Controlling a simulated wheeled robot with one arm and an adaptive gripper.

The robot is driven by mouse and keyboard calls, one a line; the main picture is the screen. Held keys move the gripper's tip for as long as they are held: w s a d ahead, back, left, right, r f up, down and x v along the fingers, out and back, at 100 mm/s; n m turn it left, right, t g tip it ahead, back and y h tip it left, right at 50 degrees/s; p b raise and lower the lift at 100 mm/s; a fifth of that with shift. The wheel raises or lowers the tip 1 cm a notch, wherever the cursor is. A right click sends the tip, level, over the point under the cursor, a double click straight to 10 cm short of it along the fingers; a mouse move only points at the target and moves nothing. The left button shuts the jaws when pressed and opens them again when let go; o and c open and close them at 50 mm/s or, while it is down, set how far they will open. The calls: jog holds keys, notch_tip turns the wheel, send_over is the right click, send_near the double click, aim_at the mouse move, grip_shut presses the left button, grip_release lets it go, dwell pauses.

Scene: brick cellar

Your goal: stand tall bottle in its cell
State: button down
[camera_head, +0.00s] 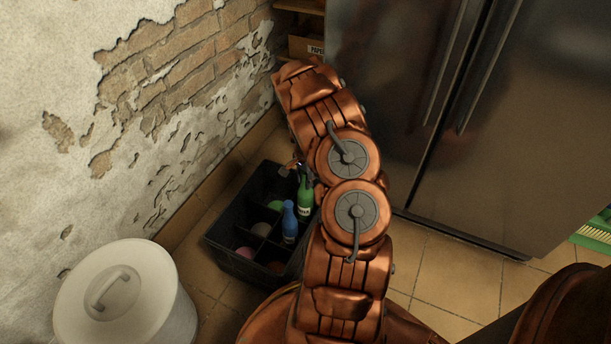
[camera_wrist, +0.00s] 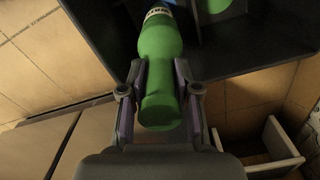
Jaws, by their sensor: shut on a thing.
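A tall green bottle (camera_head: 305,203) with a white label shows at the right side of a black divided crate (camera_head: 225,256). My gripper (camera_wrist: 160,85) is shut on the bottle's narrow upper part, one finger on each side. In the wrist view the green bottle (camera_wrist: 157,45) points away from me toward the dark crate (camera_wrist: 100,30). In the head view my gripper (camera_head: 299,170) is mostly hidden behind my arm. The bottle's base is hidden, so I cannot tell whether it touches the cell floor. A blue bottle (camera_head: 289,224) stands in the crate just left of the green one.
Several round-topped things, one green (camera_head: 276,205) and one pink (camera_head: 261,229), sit in other crate cells. A white lidded bin (camera_head: 125,300) stands at lower left. The peeling brick wall (camera_head: 150,100) is behind the crate. A large steel fridge (camera_head: 400,120) stands at right.

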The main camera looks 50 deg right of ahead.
jog(key=shift+f, duration=0.5)
jog(key=shift+f+b, duration=0.3)
jog(key=shift+f, duration=0.25)
jog(key=c, duration=0.7)
grip_release()
jog(key=shift+c, duration=0.2)
notch_tip(320, 180, up, 12)
jog(key=shift+a+r, duration=0.1)
jog(key=shift+r, duration=0.1)
jog(key=s+a+r+n+p, duration=0.25)
jog(key=a+r+p, duration=0.5)
jog(key=r, duration=0.55)
jog(key=s+a+r+n+p, duration=0.25)
jog(key=a+r+p, duration=0.45)
jog(key=r, duration=0.5)
jog(key=s+a+r+n+p, duration=0.25)
jog(key=a+r+p, duration=0.4)
jog(key=r, duration=0.65)
jog(key=s+a+r+n+g+p, duration=0.1)
jog(key=s+a+r+n+p, duration=0.4)
jog(key=s+a+r+p, duration=0.2)
jog(key=s+a+r+n+p, duration=0.6)
jog(key=s+a+r+p, duration=0.2)
jog(key=s+r, duration=0.3)
notch_tip(320, 180, up, 3)
jog(key=shift+s+a+r+g, duration=0.1)
jog(key=shift+s+a+g, duration=0.25)
jog(key=shift+a, duration=0.5)
